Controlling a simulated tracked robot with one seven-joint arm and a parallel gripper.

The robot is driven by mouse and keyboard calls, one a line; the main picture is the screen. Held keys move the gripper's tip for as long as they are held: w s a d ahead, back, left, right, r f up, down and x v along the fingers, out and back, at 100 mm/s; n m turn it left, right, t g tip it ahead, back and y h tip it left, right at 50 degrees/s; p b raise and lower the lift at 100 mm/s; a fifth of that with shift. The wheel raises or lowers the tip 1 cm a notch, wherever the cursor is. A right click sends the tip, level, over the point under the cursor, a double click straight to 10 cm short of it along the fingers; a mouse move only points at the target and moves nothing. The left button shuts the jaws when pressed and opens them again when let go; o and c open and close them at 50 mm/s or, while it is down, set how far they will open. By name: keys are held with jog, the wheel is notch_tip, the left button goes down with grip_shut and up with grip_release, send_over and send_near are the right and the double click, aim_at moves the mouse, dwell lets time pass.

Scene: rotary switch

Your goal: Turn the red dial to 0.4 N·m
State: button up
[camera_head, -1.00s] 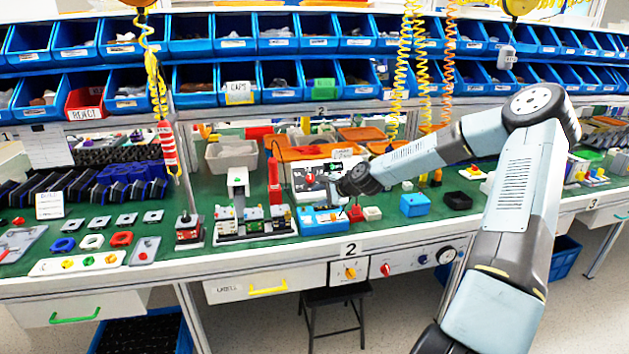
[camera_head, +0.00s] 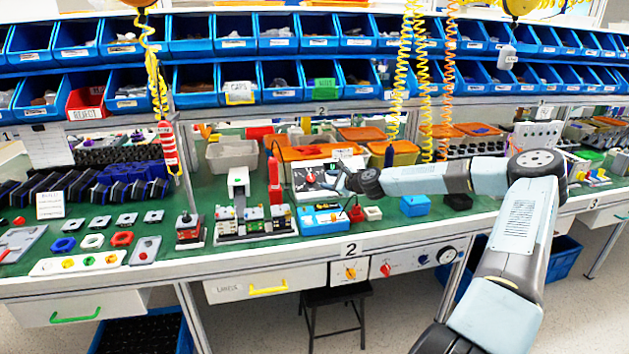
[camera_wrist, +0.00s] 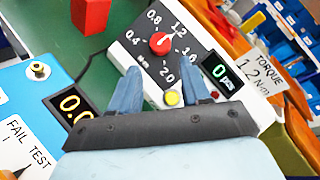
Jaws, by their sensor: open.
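The red dial (camera_wrist: 161,43) sits on a white panel (camera_wrist: 141,60) with a black face marked 0.4, 0.8, 1.2, 1.6 and 2.0. I cannot read its pointer for certain. In the head view the dial (camera_head: 311,178) is small on its panel at the middle of the bench. My gripper (camera_wrist: 162,67) is open and empty, its two blue fingers pointing at the dial from the lower side of the panel. The fingertips appear short of the dial, one to each side. In the head view my gripper (camera_head: 343,181) is just right of the panel.
A green display (camera_wrist: 221,73) reads 0, beside a card (camera_wrist: 262,78) reading TORQUE 1.2 N·m. A yellow button (camera_wrist: 172,97) lies between the fingers. A blue tester (camera_head: 322,219) stands in front of the panel. A red post (camera_head: 274,180) is left of it; orange bins stand behind.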

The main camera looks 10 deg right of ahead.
aim_at(312, 179)
jog(key=x, duration=0.9)
jog(key=shift+s, duration=0.1)
jog(key=shift+c, duration=0.2)
jog(key=c, duration=0.7)
